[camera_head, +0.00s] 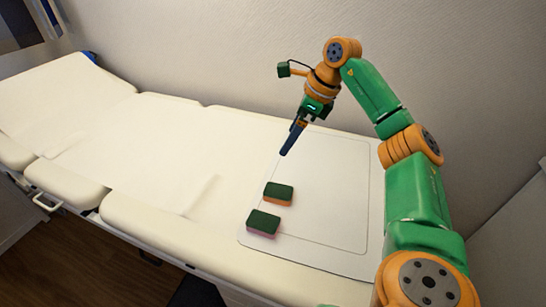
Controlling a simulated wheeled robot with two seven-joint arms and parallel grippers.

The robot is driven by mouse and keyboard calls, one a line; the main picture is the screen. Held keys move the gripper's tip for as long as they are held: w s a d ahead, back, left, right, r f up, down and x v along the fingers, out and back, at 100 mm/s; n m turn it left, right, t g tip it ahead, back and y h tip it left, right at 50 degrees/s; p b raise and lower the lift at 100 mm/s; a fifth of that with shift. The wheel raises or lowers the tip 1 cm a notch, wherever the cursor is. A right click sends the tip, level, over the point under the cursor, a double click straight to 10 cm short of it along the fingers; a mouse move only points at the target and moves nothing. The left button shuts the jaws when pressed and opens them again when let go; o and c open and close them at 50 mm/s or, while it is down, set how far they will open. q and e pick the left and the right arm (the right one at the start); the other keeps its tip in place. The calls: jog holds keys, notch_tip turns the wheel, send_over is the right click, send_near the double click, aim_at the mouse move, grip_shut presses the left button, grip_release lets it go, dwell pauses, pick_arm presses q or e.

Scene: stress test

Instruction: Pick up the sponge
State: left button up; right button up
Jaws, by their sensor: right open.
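Two sponges lie on a pale mat (325,215) on the padded bed. One sponge (278,193) has a dark green top and an orange lower side. The other sponge (263,223) has a dark green top and a pink lower side, and lies nearer the bed's front edge. My right gripper (287,150) is above the mat's far left part, beyond both sponges and apart from them. It points down and is open and empty; its fingers overlap in this view. My left gripper is not in view.
The cream padded bed (165,145) stretches to the left and is clear. A pale wall (220,60) stands behind it. A metal handle (48,202) shows at the bed's left front, over a dark wooden floor (60,265).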

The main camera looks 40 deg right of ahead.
jog(key=b, duration=1.4)
send_over(280, 191)
jog(key=s+d, duration=0.1)
jog(key=s, duration=0.1)
jog(key=f, duration=1.5)
jog(key=shift+s+f, duration=0.2)
jog(key=shift+f, duration=0.15)
jog(key=x, duration=0.2)
jog(key=b+x, duration=0.1)
jog(key=x, duration=0.1)
jog(key=b+x, duration=0.1)
jog(key=x, duration=0.1)
jog(key=shift+d, duration=0.25)
jog(key=shift+w+f, duration=0.2)
jog(key=shift+f, duration=0.2)
jog(key=shift+a, duration=0.1)
jog(key=shift+c, duration=0.6)
jog(key=c, duration=1.1)
jog(key=shift+c, duration=0.5)
notch_tip(280, 191, up, 4)
jog(key=shift+w+f+p, duration=0.1)
jog(key=shift+f+p, duration=0.1)
jog(key=shift+p, duration=0.6)
jog(key=s+a+r, duration=0.8)
jog(key=a+r, duration=0.1)
jog(key=a, duration=0.2)
jog(key=shift+a+r, duration=0.25)
jog(key=shift+a, duration=0.05)
